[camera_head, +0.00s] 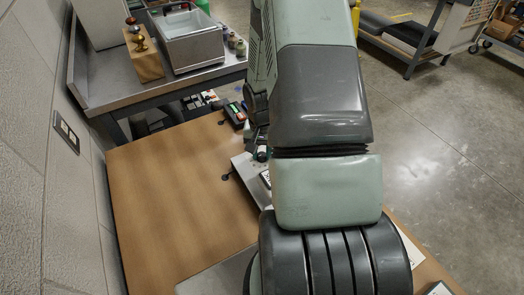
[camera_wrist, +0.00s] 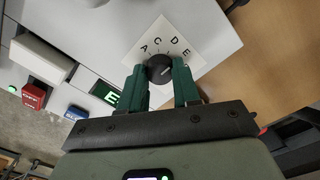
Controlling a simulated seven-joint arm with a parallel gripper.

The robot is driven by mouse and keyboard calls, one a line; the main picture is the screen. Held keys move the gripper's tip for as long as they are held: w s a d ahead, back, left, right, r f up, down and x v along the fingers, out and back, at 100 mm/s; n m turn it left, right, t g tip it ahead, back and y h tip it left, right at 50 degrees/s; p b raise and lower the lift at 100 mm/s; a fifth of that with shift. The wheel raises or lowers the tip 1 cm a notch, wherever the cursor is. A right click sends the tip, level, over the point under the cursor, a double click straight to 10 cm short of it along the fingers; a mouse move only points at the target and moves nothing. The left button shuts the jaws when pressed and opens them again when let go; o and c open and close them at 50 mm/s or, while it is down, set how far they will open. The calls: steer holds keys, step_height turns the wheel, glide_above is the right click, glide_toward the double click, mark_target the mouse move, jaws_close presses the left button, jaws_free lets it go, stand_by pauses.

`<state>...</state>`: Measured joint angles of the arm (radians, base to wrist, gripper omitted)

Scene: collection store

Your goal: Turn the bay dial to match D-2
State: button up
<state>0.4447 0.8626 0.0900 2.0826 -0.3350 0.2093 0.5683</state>
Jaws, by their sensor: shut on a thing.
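In the wrist view, a dark round dial knob (camera_wrist: 159,69) sits on a white plate (camera_wrist: 196,64) with the letters A, C, D and E in an arc. A pale mark on the knob points up and right, roughly toward the E side. My gripper (camera_wrist: 160,84) is shut on the knob, one green finger on each side. A small dark display (camera_wrist: 107,94) beside it shows a lit green letter that looks like E. In the head view my arm hides the dial. I see no D-2 label.
In the wrist view, a white block (camera_wrist: 38,57), a red block (camera_wrist: 33,95) and a blue piece (camera_wrist: 75,113) are at the left. In the head view, the wooden tabletop (camera_head: 165,190) is largely clear at left; a metal bench (camera_head: 110,85) stands behind it.

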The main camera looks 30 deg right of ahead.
steer(key=shift+n, duration=1.6)
steer(key=o, duration=1.1)
steer(key=shift+c, duration=0.2)
steer(key=shift+r, duration=0.1)
step_height(320, 180, up, 11)
steer(key=shift+f, duration=0.2)
